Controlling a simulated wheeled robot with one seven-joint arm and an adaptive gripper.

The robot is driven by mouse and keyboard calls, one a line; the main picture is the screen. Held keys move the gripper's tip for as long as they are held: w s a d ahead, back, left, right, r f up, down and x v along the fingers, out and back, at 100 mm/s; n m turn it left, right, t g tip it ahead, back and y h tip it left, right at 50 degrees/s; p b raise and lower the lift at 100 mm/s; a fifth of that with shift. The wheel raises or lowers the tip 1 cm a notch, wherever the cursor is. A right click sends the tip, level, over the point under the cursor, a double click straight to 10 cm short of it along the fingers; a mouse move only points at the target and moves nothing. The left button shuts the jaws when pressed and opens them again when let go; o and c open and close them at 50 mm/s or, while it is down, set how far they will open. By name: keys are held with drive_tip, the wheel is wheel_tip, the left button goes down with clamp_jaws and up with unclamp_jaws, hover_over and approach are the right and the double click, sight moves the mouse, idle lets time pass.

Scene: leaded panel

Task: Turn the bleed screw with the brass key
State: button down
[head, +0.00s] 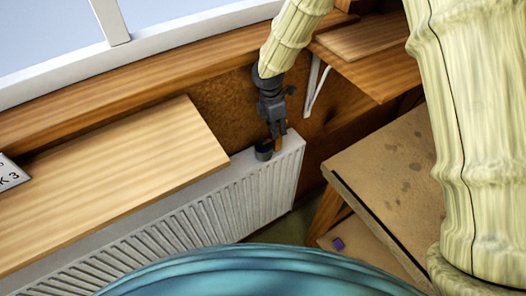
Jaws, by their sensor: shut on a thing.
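My gripper (277,128) is at the right end of the white radiator (240,200), just above its top edge, pointing down. It is shut on a small brass-orange piece, which looks like the brass key (278,143). A dark round part (263,151) sits at the radiator's top corner, close to the left of the key. The bleed screw cannot be made out, and I cannot tell whether the key touches it.
A wooden shelf (120,180) covers the radiator's left part. A window sill (180,75) runs behind. A bracketed wooden shelf (375,70) is at upper right. A spotted bench (385,165) stands at right, with a small purple block (338,243) below.

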drive_tip(key=c, duration=1.2)
unclamp_jaws()
drive_tip(key=shift+m, duration=0.3)
drive_tip(key=shift+c, duration=0.2)
drive_tip(key=r, duration=0.4)
drive_tip(key=a+r, duration=0.1)
drive_tip(key=r, duration=0.6)
drive_tip(key=shift+s+a+r, duration=0.25)
drive_tip(key=shift+s+r, duration=0.1)
drive_tip(key=shift+r, duration=0.05)
drive_tip(key=shift+a, duration=0.1)
